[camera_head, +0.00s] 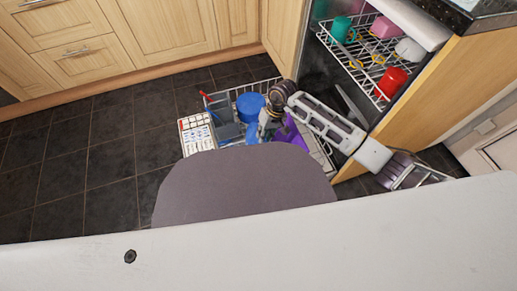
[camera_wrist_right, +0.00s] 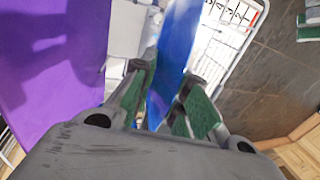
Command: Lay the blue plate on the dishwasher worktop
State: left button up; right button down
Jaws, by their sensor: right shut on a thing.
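The blue plate (camera_head: 250,104) is at the lower dishwasher rack in the head view. My right gripper (camera_head: 266,124) reaches down to it from the right. In the right wrist view the plate (camera_wrist_right: 174,50) stands edge-on between the two green-padded fingers (camera_wrist_right: 165,95), which are shut on it. I cannot tell whether the plate still touches the rack. The dark granite worktop (camera_head: 482,6) shows only at the top right corner. My left gripper is not in view.
The lower rack (camera_head: 222,98) is pulled out and also holds a purple item (camera_head: 291,133) and grey items. The upper rack (camera_head: 352,72) holds several cups, including a red one (camera_head: 392,81). The wooden side panel (camera_head: 432,95) stands right of it. Dark floor tiles lie clear at left.

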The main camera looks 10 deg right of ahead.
jog(key=shift+a+p+v, duration=0.2)
jog(key=shift+p+v, duration=0.55)
jog(key=shift+v, duration=0.8)
jog(key=shift+d+r, duration=0.15)
jog(key=shift+r, duration=0.2)
jog(key=shift+p+v, duration=1.2)
jog(key=shift+v, duration=0.9)
jog(key=a+p+v, duration=0.2)
jog(key=p+v, duration=0.4)
jog(key=v, duration=0.7)
jog(key=shift+s+r, duration=0.2)
jog(key=shift+r, duration=0.45)
jog(key=shift+r, duration=0.1)
